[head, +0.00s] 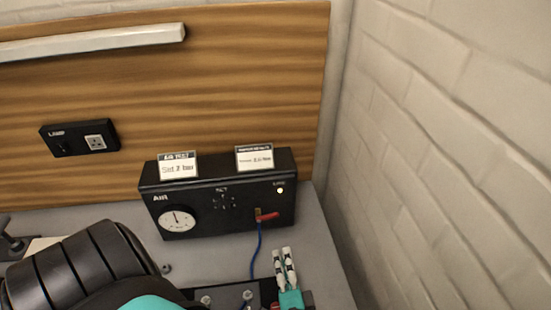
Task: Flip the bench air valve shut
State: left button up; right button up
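The air panel (245,224) is a black box at the back of the bench, marked AIR. The valve lever (268,216) is a small red handle at its lower right, lying nearly level and pointing right. A blue hose (256,255) hangs from the brass fitting under it. My dark left arm comes in at lower left.
A round gauge (177,219) and a small lit lamp (280,190) are on the panel. Two cards stand on top. A dark fixture (228,297) with metal knobs lies at the bottom edge. A brick wall (440,150) closes the right side. Bare bench shows before the panel.

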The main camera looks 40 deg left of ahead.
pick_arm(q)
send_near(275, 217)
jog(key=x, duration=0.2)
jog(key=b+x, duration=0.1)
jog(key=x, duration=0.5)
jog(key=shift+r, duration=0.1)
jog(key=shift+w+a, duration=0.35)
jog(key=shift+a, duration=0.05)
jog(key=shift+w+a, duration=0.1)
jog(key=shift+a, duration=0.05)
pick_arm(e)
jog(key=shift+a+f, duration=0.25)
jog(key=shift+f, duration=0.25)
pick_arm(q)
jog(key=shift+c, duration=0.4)
pick_arm(e)
jog(key=shift+s+d, duration=0.1)
jog(key=shift+d, duration=0.05)
pick_arm(q)
grip_shut()
pick_arm(e)
jog(key=shift+d, duration=0.15)
